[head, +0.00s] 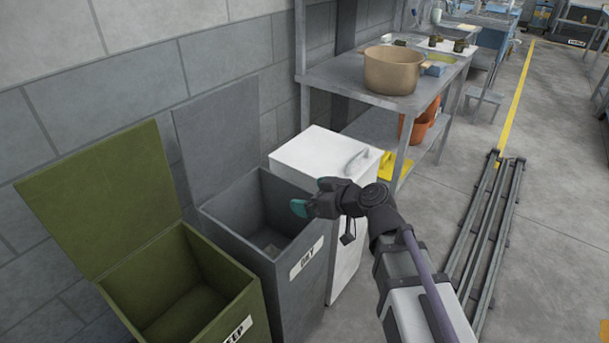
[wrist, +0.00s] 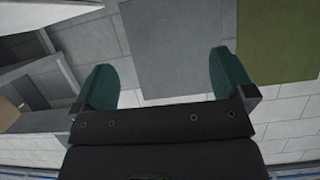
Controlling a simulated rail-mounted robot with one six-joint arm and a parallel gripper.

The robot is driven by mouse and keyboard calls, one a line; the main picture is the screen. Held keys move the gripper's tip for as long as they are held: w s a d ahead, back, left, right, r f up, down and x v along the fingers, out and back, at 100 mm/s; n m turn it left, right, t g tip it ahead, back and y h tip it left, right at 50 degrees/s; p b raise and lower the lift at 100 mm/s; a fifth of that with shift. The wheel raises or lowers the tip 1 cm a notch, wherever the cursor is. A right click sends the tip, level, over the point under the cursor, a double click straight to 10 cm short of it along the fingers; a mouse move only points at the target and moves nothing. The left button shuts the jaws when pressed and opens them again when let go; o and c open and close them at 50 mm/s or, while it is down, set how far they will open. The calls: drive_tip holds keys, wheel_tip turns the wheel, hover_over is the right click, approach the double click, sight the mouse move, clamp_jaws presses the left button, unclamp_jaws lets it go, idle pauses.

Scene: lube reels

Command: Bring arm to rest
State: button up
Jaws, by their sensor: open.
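My gripper (head: 301,207) is at the end of my arm, over the right rim of the grey bin marked DRY (head: 292,257) in the head view. Its teal fingertips point left toward the wall. In the wrist view my gripper (wrist: 161,85) shows two teal fingers spread wide apart with nothing between them. The arm reaches out from the lower right of the head view.
A green bin (head: 190,290) with its lid up stands left of the grey bin, whose lid (head: 220,130) is also up. A white cabinet (head: 325,160) stands behind my gripper. A bench (head: 350,78) holds a large pot (head: 393,72). Floor rails (head: 487,225) run at the right.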

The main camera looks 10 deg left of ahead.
drive_tip(key=s+d+f+m+g+h, duration=0.4)
drive_tip(key=s+d+f+m+h, duration=0.1)
drive_tip(key=d+f, duration=0.15)
drive_tip(key=s+d+f+m+g+h, duration=0.1)
drive_tip(key=s+d+f+m+h, duration=0.2)
drive_tip(key=d, duration=0.7)
drive_tip(key=s+d+f+m+g+h, duration=0.1)
drive_tip(key=s+d+m+h, duration=0.25)
drive_tip(key=d, duration=0.55)
wheel_tip(320, 180, up, 18)
drive_tip(key=p, duration=1.7)
drive_tip(key=shift+w+d+f+m+p, duration=0.15)
drive_tip(key=shift+w+m+p, duration=0.25)
drive_tip(key=shift+w+m, duration=0.05)
drive_tip(key=shift+h, duration=0.25)
drive_tip(key=shift+c, duration=0.2)
